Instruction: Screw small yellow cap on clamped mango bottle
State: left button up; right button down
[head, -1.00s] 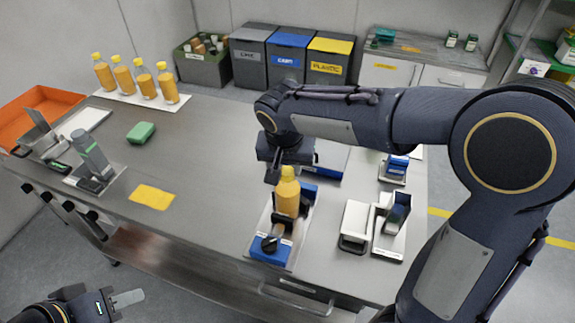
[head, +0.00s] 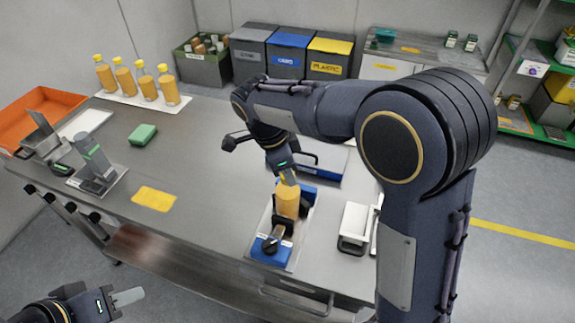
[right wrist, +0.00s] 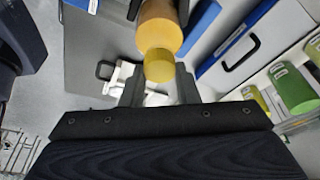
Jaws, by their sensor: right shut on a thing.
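The mango bottle (head: 288,203) stands upright in a blue clamp fixture (head: 263,252) near the table's front edge. My right gripper (head: 288,179) comes down at a tilt onto the bottle's top and is shut on the small yellow cap (right wrist: 158,66). In the right wrist view the cap sits between the two dark fingers (right wrist: 157,88), in line with the orange bottle (right wrist: 160,28). The cap's seating on the thread is hidden. My left gripper (head: 122,297) is low at the left, off the table; its opening is unclear.
Several capped orange bottles (head: 144,84) stand on a white mat at the back left. A white device (head: 355,225) stands right of the clamp. The table's middle is clear.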

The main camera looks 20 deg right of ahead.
jog(key=shift+m, duration=0.7)
jog(key=c, duration=1.1)
grip_release()
jog(key=shift+o, duration=0.2)
jog(key=shift+r, duration=0.1)
notch_tip(320, 180, up, 7)
jog(key=p, duration=0.6)
